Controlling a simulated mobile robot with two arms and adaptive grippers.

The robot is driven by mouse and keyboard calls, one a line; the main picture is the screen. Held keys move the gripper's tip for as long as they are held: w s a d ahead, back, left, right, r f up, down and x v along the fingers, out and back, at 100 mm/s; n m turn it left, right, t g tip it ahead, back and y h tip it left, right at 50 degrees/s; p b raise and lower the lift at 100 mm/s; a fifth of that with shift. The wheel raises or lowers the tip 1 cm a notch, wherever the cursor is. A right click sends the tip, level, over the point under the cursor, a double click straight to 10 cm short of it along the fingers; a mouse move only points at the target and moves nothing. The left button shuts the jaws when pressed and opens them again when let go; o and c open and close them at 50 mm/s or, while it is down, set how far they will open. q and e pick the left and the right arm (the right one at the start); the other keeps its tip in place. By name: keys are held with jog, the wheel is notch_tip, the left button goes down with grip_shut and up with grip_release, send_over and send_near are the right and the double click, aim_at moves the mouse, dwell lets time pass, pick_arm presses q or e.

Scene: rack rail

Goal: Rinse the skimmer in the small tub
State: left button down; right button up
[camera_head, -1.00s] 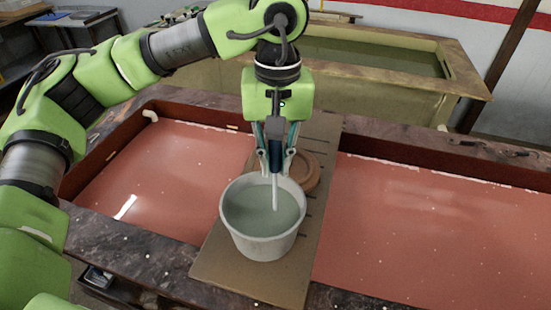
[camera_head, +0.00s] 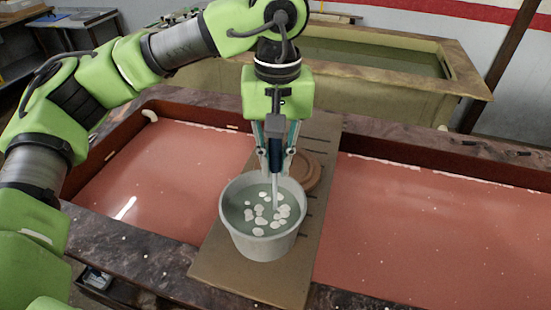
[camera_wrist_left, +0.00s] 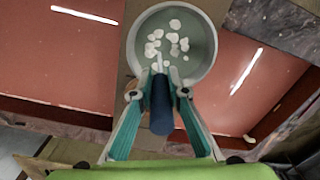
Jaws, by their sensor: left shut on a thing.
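The small tub (camera_head: 265,247) is a pale grey bucket of greenish water standing on a brown board. My left gripper (camera_head: 276,165) is above the tub's far side, pointing down and shut on the skimmer's dark handle. The skimmer (camera_head: 275,188) has a thin pale shaft that reaches down into the tub. Its lower end is hidden in the water. Several white flecks float on the water around the shaft. The wrist view also shows the dark handle (camera_wrist_left: 161,112) between the fingers and the tub (camera_wrist_left: 213,62) beyond. My right gripper is not in view.
The brown board (camera_head: 225,262) lies across the stone-edged red basins, with the left basin (camera_head: 165,165) and right basin (camera_head: 430,235) on either side. A round terracotta piece (camera_head: 311,172) lies behind the tub. A larger water-filled trough (camera_head: 455,75) stands behind.

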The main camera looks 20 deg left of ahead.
pick_arm(q)
jog(key=shift+r+p, duration=0.5)
jog(key=shift+r, duration=0.4)
jog(key=shift+f+b, duration=0.65)
jog(key=shift+r, duration=0.15)
jog(key=shift+r, duration=0.2)
jog(key=shift+r+p, duration=2.75)
jog(key=shift+r, duration=1.25)
jog(key=shift+f, duration=0.1)
